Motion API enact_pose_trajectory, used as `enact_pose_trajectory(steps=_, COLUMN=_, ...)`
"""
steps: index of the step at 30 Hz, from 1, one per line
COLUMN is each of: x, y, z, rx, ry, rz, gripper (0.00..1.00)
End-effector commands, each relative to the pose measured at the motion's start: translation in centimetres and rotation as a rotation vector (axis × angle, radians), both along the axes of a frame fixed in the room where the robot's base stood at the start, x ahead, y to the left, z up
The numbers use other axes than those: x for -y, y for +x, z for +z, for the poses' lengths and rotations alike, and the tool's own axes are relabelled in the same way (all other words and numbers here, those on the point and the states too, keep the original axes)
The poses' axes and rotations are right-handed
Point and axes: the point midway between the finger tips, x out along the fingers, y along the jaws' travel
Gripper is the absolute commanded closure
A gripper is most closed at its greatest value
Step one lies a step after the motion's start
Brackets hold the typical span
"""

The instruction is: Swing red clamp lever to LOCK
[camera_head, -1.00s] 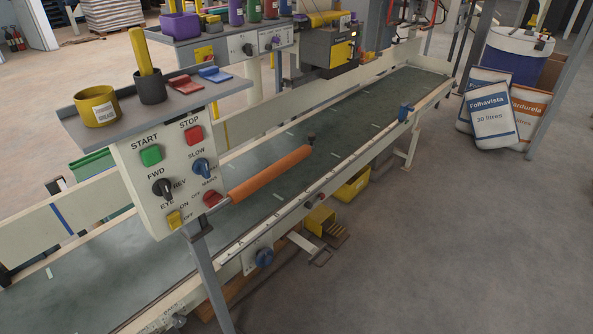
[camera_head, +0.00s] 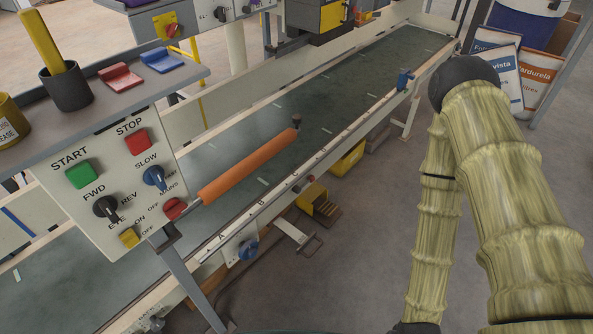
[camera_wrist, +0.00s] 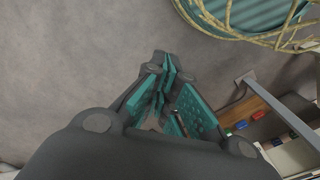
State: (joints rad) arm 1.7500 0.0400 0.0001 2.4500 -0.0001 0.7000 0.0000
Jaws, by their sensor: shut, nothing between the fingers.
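In the head view a small red part (camera_head: 309,179) sits on the near rail of the conveyor, beside a dark knob; I cannot tell whether it is the red clamp lever. No LOCK marking is readable. A blue clamp (camera_head: 404,79) sits farther along the rail, and a blue knob (camera_head: 248,249) is lower on the near side. My gripper (camera_wrist: 166,88) shows only in the wrist view, with teal pads close together and nothing held. Bare floor lies beyond it. A small red thing (camera_wrist: 258,115) shows at the right there, apart from the gripper.
The control panel (camera_head: 113,190) stands at left, with an orange roller (camera_head: 248,167) reaching over the belt (camera_head: 345,83). A yellow pedal (camera_head: 312,196) is below the rail. Sacks (camera_head: 540,85) stand at the back right.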

Motion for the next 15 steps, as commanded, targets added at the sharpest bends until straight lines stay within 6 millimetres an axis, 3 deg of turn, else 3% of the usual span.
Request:
enact_pose_trajectory(steps=10, x=-0.1, y=0.7, z=-0.6, rx=0.013, ry=0.004, rz=0.003, gripper=1.0)
enact_pose_trajectory(steps=13, x=-0.5, y=3.2, z=-2.2, rx=0.062, ry=0.026, rz=0.019, gripper=1.0)
enact_pose_trajectory(steps=15, x=-1.2, y=6.2, z=-3.8, rx=0.119, ry=0.05, rz=0.041, gripper=1.0)
